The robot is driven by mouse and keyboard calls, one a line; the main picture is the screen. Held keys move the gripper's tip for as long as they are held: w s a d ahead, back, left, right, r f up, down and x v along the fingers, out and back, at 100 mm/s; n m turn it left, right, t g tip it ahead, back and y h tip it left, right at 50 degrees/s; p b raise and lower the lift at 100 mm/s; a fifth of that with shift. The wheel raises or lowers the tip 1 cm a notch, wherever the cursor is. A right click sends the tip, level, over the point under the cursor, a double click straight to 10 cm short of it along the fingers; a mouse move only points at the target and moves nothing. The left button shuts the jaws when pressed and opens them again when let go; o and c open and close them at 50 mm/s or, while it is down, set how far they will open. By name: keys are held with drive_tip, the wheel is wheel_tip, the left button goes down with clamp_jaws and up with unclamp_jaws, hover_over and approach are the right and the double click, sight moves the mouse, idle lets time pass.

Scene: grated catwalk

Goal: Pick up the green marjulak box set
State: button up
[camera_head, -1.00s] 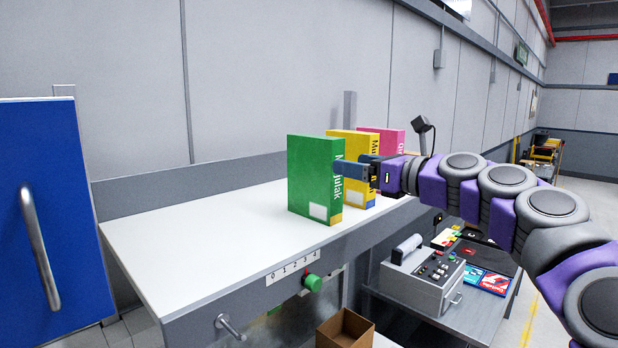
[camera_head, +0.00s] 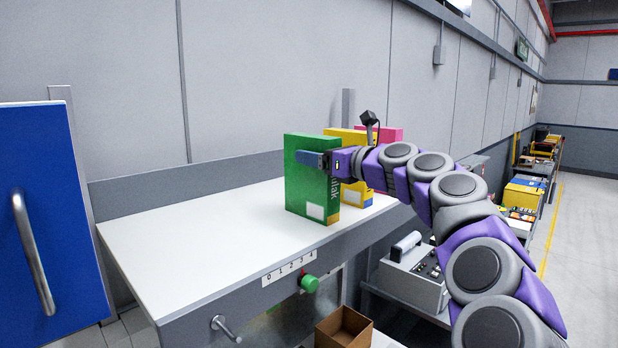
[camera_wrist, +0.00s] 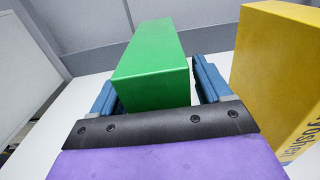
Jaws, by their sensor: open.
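The green box set (camera_head: 309,186) stands upright on the white bench top, the leftmost of three boxes in the head view. The letters "ulak" show on its spine. My gripper (camera_head: 313,160) is at its upper part, and its finger covers some of the lettering. In the wrist view the green box (camera_wrist: 152,75) lies between the two blue fingers of my open gripper (camera_wrist: 155,95). A gap shows between the box and the right finger. Contact on the left side is hard to tell.
A yellow box (camera_head: 352,193) stands close to the right of the green one, also in the wrist view (camera_wrist: 275,75). A pink box (camera_head: 385,132) is behind it. The bench top (camera_head: 190,245) is clear to the left. A blue cabinet door (camera_head: 45,220) stands far left.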

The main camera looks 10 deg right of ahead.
drive_tip(key=shift+w+d+r, duration=0.1)
drive_tip(key=shift+w, duration=0.1)
drive_tip(key=shift+c, duration=0.3)
drive_tip(key=c, duration=0.7)
clamp_jaws()
